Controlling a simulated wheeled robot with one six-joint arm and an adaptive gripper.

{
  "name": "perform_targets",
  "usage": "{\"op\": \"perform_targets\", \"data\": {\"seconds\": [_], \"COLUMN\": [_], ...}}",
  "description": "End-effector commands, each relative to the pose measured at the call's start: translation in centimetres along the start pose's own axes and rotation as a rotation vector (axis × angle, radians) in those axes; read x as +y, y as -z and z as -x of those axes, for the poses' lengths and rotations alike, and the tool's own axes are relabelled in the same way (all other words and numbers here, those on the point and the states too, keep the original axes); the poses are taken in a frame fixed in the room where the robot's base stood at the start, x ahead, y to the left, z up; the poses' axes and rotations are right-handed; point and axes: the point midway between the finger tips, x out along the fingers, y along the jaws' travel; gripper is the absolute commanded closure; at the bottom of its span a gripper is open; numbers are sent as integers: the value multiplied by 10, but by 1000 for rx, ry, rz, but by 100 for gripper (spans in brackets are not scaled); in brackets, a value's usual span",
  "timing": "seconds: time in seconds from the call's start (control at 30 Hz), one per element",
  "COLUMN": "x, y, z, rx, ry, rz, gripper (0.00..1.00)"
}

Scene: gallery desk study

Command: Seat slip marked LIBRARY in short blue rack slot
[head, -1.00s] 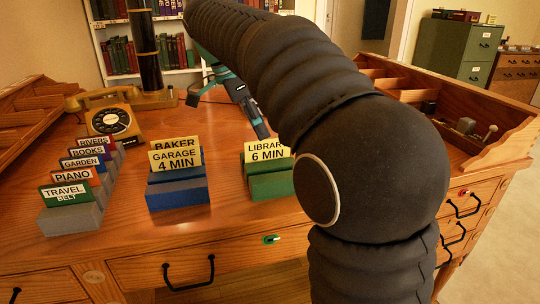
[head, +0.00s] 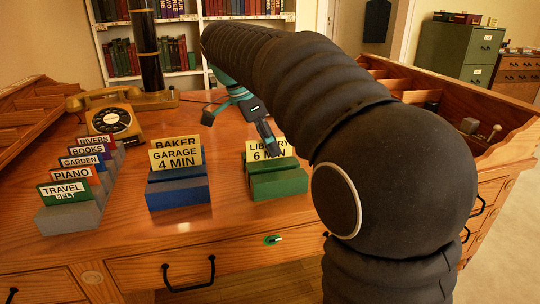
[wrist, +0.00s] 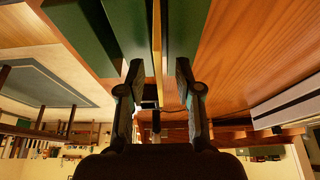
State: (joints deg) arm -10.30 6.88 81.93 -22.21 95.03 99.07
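The yellow slip marked LIBRARY, 6 MIN (head: 259,153) stands upright in a short green rack (head: 279,185) on the desk. The short blue rack (head: 177,194) stands to its left, with yellow card reading BAKER, GARAGE, 4 MIN (head: 175,158) upright in it. My gripper (head: 270,150) is at the slip's upper right, covering part of its lettering. In the wrist view the two fingers (wrist: 157,70) are apart, with the slip's thin yellow edge (wrist: 157,38) in line with the gap between them. I cannot tell whether either finger touches it.
A long grey rack (head: 70,217) with several labelled slips stands at the left. A telephone (head: 113,118) and a dark column (head: 146,50) are behind. A wooden compartment tray (head: 490,140) lies at the right. Bare desktop lies between the blue and green racks.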

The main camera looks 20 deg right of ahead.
Motion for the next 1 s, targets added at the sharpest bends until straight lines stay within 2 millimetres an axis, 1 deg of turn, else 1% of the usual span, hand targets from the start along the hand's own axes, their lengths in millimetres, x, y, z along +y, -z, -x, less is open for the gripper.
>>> {"op": "perform_targets", "data": {"seconds": [0.47,0.5,0.57,0.6,0.63,1.0], "x": [0,0,0,0,0,0], "y": [-1,-1,-1,-1,-1,-1], "z": [-3,-3,-3,-3,-3,-2], "rx": [0,0,0,0,0,0], "ry": [0,0,0,0,0,0], "rz": [0,0,0,0,0,0], "gripper": [66,71,86,96,100,100]}}
